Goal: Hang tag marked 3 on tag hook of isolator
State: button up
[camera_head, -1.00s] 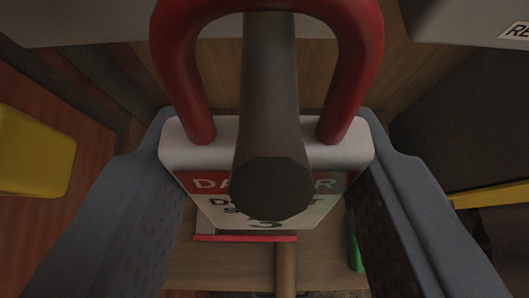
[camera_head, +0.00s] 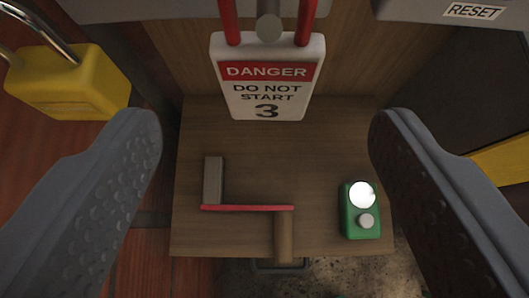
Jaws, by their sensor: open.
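The tag marked 3 (camera_head: 267,88) is white with a red DANGER band and the words DO NOT START. It hangs upright at the top centre by its red loop (camera_head: 305,22), which passes around a grey round-ended hook (camera_head: 269,27). The loop's upper part is out of view. My gripper (camera_head: 263,150) is wide open and empty. Its two grey fingers stand left and right, below and apart from the tag.
Beneath is a wooden shelf (camera_head: 230,140) with a grey and red bracket-like piece (camera_head: 247,208) and a green box with a lit white button (camera_head: 361,210). A yellow padlock (camera_head: 68,82) is at upper left. A RESET label (camera_head: 474,12) is at upper right.

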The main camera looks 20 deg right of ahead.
jog(key=s+r+n+t+y+b, duration=0.1)
jog(key=s+r+b, duration=0.3)
jog(key=s+r, duration=0.7)
jog(key=s+d+r+n+t+y+b, duration=0.1)
jog(key=s+r+t+b, duration=0.3)
jog(key=s+r, duration=0.7)
notch_tip(320, 180, up, 6)
jog(key=shift+f+n+y, duration=0.15)
jog(key=shift+n+y, duration=0.55)
jog(key=shift+n, duration=0.1)
